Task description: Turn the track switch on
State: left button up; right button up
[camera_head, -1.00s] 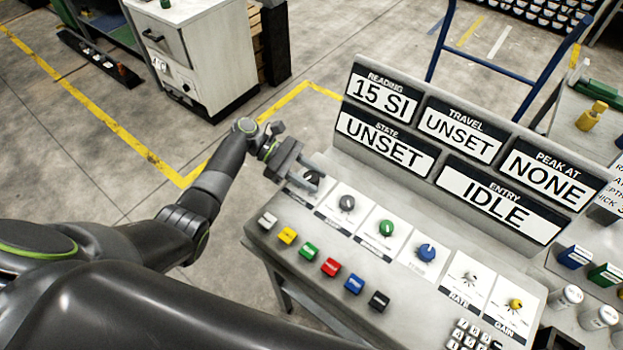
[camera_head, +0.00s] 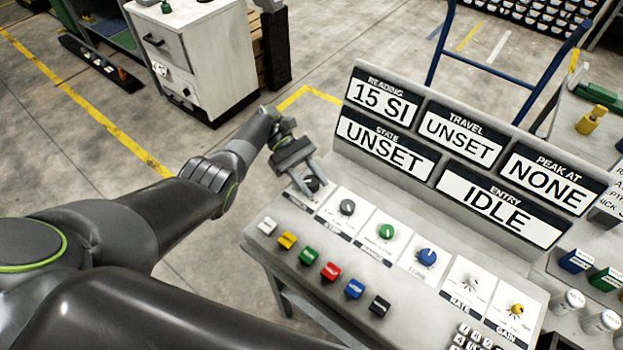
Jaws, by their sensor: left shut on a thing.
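A grey console carries a row of knobs on white labelled plates. My left gripper (camera_head: 305,184) is at the leftmost plate (camera_head: 303,199), shut on a dark knob (camera_head: 313,184) there. The gripper covers part of this knob and its label, so I cannot read which control it is. To its right are a grey knob (camera_head: 347,207), a green knob (camera_head: 386,231) and a blue knob (camera_head: 427,256). The state display (camera_head: 385,142) reads UNSET and the travel display (camera_head: 459,136) also reads UNSET. My right gripper does not show.
Several coloured buttons, among them a red one (camera_head: 330,271), line the console's front edge. A keypad (camera_head: 474,337) is at the lower right. A white cabinet (camera_head: 200,60) stands behind my left arm. A blue frame (camera_head: 500,66) stands behind the displays.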

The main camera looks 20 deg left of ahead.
pick_arm(q)
jog(key=shift+m+g+y, duration=0.3)
jog(key=shift+m, duration=0.1)
dwell(0.6)
jog(key=o, duration=1)
jog(key=shift+r+p, duration=0.1)
jog(key=shift+p, duration=0.25)
